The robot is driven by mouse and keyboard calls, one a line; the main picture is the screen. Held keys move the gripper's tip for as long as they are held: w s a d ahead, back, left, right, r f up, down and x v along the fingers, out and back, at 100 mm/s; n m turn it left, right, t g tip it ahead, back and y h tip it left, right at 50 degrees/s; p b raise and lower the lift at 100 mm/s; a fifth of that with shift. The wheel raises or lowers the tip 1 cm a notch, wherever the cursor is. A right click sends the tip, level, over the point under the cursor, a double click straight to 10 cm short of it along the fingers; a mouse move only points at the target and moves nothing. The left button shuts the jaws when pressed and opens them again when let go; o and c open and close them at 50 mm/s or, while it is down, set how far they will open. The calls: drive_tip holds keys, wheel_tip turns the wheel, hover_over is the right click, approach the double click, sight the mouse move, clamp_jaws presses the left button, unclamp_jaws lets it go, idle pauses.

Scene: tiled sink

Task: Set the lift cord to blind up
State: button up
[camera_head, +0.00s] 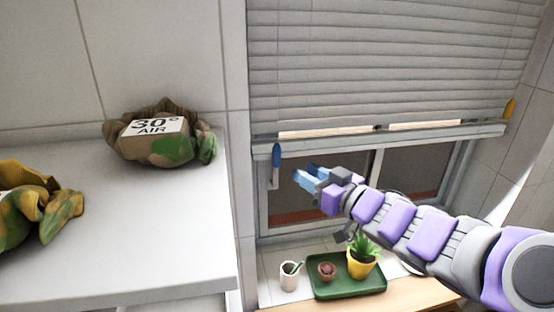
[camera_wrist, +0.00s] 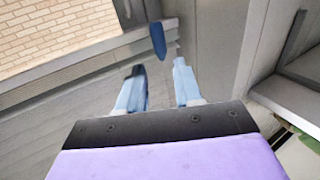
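The grey slatted blind (camera_head: 380,65) covers the upper part of the window, its bottom rail (camera_head: 380,140) hanging above an uncovered strip of glass. A blue cord pull (camera_head: 276,165) hangs at the left end of the rail. An orange pull (camera_head: 509,109) hangs at the right end. My gripper (camera_head: 304,176) is to the right of the blue pull and slightly lower, its light-blue fingers apart. In the wrist view the blue pull (camera_wrist: 158,41) shows beyond the open fingertips (camera_wrist: 158,66), roughly in line with the gap between them. Nothing is between the fingers.
A green tray (camera_head: 345,290) with a potted plant (camera_head: 362,258) and a small brown pot stands on the sill below my arm, beside a white cup (camera_head: 290,275). A white counter (camera_head: 120,225) at left holds camouflage-patterned bundles (camera_head: 160,135).

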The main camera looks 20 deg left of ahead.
sight(277, 157)
drive_tip(key=x, duration=1)
drive_tip(key=shift+s+a+f, duration=0.1)
drive_tip(key=shift+s+a, duration=0.1)
drive_tip(key=shift+a, duration=0.1)
drive_tip(key=shift+w+d+r, duration=0.1)
drive_tip(key=shift+d+r, duration=0.05)
drive_tip(key=shift+d, duration=0.35)
drive_tip(key=shift+w+d+r, duration=0.1)
drive_tip(key=shift+d, duration=0.4)
drive_tip(key=shift+s+a, duration=0.15)
drive_tip(key=shift+a, duration=0.2)
drive_tip(key=c, duration=0.4)
drive_tip(key=shift+f, duration=0.1)
clamp_jaws()
